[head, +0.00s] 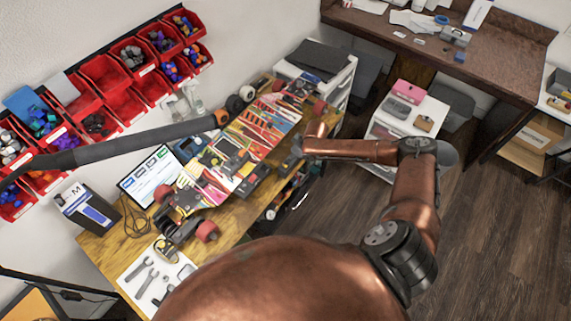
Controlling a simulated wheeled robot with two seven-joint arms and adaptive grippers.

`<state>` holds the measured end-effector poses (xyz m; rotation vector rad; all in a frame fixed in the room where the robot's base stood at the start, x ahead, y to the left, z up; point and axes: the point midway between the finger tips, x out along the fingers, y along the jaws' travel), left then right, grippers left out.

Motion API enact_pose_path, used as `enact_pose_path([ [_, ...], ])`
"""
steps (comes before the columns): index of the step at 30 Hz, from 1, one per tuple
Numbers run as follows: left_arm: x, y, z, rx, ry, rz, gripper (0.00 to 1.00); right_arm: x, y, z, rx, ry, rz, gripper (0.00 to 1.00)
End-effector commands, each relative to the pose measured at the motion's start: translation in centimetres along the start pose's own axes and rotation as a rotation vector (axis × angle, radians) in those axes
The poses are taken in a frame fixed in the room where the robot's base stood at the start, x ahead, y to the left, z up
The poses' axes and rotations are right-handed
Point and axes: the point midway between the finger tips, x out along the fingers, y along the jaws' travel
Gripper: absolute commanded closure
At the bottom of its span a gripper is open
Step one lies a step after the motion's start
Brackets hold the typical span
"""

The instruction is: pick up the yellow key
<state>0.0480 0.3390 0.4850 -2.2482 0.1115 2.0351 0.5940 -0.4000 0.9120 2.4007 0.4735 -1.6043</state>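I cannot make out a yellow key for certain in the head view. A small yellow and dark item (166,250) lies by the white tool sheet (130,272) at the near end of the wooden workbench (107,247), too small to identify. My copper-coloured right arm reaches up from the bottom and bends left beside the bench's right edge. Its dark end (297,146) is near the skateboard, and the fingers are too small and covered to read. I see no left gripper.
A skateboard with colourful graphics (262,128) lies along the bench. A tablet screen (150,176) stands behind it. Red wall bins (103,72) hang at the left. A dark pole (130,146) crosses above the bench. A white cart (432,112) and dark desk (390,30) stand at the right.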

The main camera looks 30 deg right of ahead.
Motion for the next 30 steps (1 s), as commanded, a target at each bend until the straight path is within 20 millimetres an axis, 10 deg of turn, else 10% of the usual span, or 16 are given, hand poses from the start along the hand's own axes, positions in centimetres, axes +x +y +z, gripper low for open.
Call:
enact_pose_path([
  [16,-0.8,-0.1,-0.3,0.001,0.003,0.0,0.6,6.6,-0.5,0.1,-0.002,0.0,-0.002,0.62],
  [30,-0.8,-0.2,-0.2,0.002,0.001,-0.002,0.6,7.1,-0.5,0.2,-0.002,0.0,-0.002,0.73],
])
